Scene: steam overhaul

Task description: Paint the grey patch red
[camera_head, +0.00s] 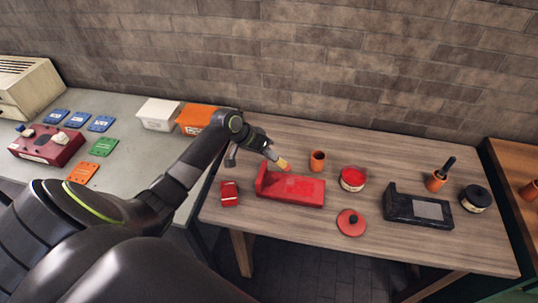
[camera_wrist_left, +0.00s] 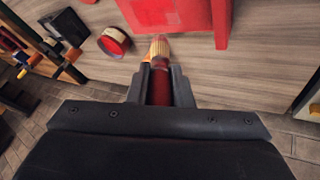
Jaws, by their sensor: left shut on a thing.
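My left gripper (camera_head: 270,152) is shut on a paintbrush (camera_wrist_left: 160,82) with a dark red handle. The brush's pale bristles (camera_head: 282,163) are over the back edge of a red L-shaped block (camera_head: 290,195); I cannot tell if they touch it. The block's flat top has a slightly duller red patch (camera_wrist_left: 155,12), with no grey visible on it. A black L-shaped block (camera_head: 404,215) to the right bears a grey patch (camera_head: 428,209). An open pot of red paint (camera_head: 352,179) stands between the blocks, its red lid (camera_head: 351,222) on the table in front. My right gripper is out of view.
On the wooden table (camera_head: 330,240) are an orange cup (camera_head: 317,160), a small red box (camera_head: 229,194), an orange cup holding a black-handled brush (camera_head: 437,181) and a black-topped pot (camera_head: 476,198). A grey bench (camera_head: 130,165) with cards and bins stands left.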

